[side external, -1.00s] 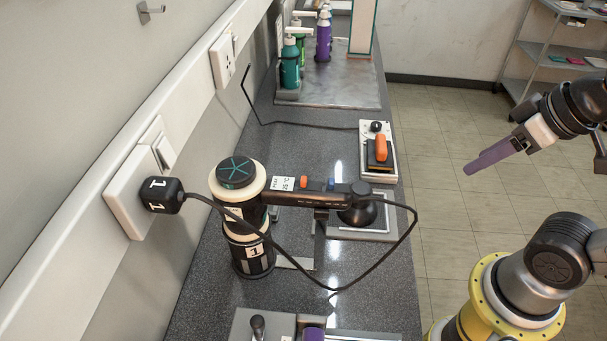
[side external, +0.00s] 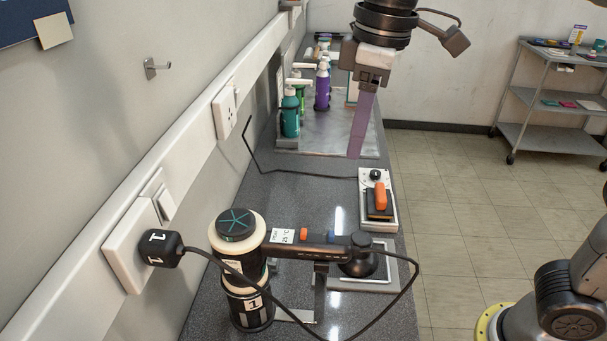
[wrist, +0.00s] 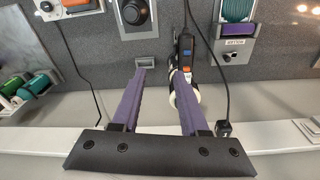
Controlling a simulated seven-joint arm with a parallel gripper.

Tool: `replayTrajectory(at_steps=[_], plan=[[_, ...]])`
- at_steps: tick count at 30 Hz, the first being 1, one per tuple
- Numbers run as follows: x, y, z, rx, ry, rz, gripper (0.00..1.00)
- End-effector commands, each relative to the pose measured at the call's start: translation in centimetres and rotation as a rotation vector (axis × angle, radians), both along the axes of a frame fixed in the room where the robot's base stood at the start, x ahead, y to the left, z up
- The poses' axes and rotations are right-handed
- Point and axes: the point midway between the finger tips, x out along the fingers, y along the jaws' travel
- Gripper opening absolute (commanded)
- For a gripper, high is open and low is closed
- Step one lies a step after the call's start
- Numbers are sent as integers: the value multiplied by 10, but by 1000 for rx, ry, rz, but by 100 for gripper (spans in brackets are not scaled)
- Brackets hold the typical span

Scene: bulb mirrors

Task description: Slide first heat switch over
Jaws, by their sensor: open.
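The black-and-cream hair dryer (side external: 240,262), marked 1, stands on the dark counter with its barrel upright and its handle reaching right. On the handle are an orange switch (side external: 304,233) and a blue switch (side external: 331,236); which one is the first heat switch I cannot tell. My gripper (side external: 355,150) has long purple fingers pointing down, above and beyond the dryer, touching nothing. In the wrist view the fingers (wrist: 159,74) are apart and empty. The handle's orange switch (wrist: 187,53) shows beyond the right finger, which partly hides the barrel.
The dryer's black plug (side external: 161,248) is in a wall socket, and its cord loops around the handle. An orange-handled device (side external: 381,196) sits on a pale base behind. Bottles (side external: 290,112) stand by the wall. A shelf cart (side external: 550,97) is far right.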

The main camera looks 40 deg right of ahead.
Motion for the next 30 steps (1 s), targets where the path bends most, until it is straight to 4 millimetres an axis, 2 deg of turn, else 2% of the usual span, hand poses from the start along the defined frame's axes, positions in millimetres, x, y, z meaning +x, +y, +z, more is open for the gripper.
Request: replayTrajectory(at_steps=[1,4,6,9,17,30], plan=[[8,23,-7,-12,23,47,44],[17,56,-22,-29,52,111,44],[17,72,-34,-43,73,145,44],[14,84,-45,-58,96,173,44],[11,86,-57,-58,96,181,44],[11,85,-105,-58,96,180,44]])
